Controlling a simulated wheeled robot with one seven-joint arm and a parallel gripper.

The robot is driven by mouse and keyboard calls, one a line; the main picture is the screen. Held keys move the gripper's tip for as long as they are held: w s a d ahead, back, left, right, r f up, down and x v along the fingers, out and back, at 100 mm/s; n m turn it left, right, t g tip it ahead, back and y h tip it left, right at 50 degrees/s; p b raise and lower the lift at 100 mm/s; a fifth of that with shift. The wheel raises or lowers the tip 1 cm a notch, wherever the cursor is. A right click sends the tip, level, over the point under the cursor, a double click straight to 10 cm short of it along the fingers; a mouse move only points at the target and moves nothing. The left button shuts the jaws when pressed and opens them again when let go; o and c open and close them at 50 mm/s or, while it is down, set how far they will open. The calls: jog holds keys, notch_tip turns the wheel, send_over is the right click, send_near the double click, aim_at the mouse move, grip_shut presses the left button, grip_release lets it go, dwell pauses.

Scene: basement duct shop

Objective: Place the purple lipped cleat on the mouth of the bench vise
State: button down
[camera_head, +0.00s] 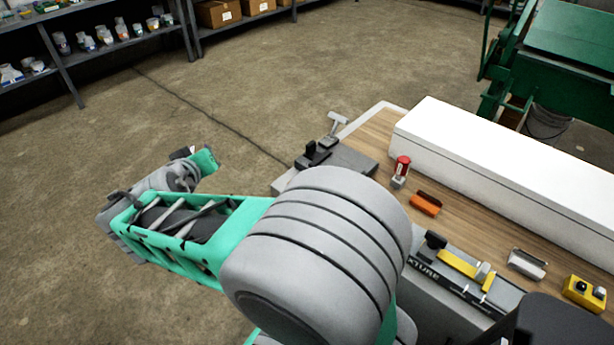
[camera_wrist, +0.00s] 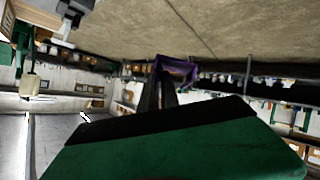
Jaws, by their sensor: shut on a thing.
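The purple lipped cleat (camera_wrist: 178,70) is held at the tips of my gripper (camera_wrist: 168,82) in the wrist view, in the air with floor and shelves behind it. My gripper is shut on it. In the head view my wrist is out over the floor, left of the bench; the cleat cannot be made out there. The grey bench vise (camera_head: 345,165) sits at the bench's near-left corner, with black parts and a pale T-shaped handle. My arm hides part of the vise. It seems to show at the top left of the wrist view (camera_wrist: 67,18).
A green machine (camera_head: 570,40) stands behind. The floor at left is clear.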

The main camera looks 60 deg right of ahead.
jog(key=s+d+m+g+h+b, duration=0.1)
jog(key=s+d+m+g+b, duration=0.35)
jog(key=s, duration=0.85)
jog(key=s+d+m+g+b, duration=0.2)
jog(key=s+d+m+g, duration=0.4)
jog(key=s+d+g, duration=0.5)
jog(key=w+d+f+t, duration=0.1)
jog(key=d+f, duration=0.2)
jog(key=w+d+f+t, duration=0.1)
jog(key=d+f, duration=0.2)
jog(key=d, duration=0.1)
jog(key=d+f+t, duration=0.1)
jog(key=d+f, duration=0.2)
jog(key=shift+w+d+f, duration=0.1)
jog(key=shift+w+d, duration=0.25)
jog(key=shift+w, duration=0.05)
jog(key=shift+w+d+f, duration=0.1)
jog(key=shift+d+f, duration=0.15)
jog(key=shift+f, duration=1.8)
jog(key=c, duration=1.6)
grip_release()
jog(key=shift+r, duration=0.15)
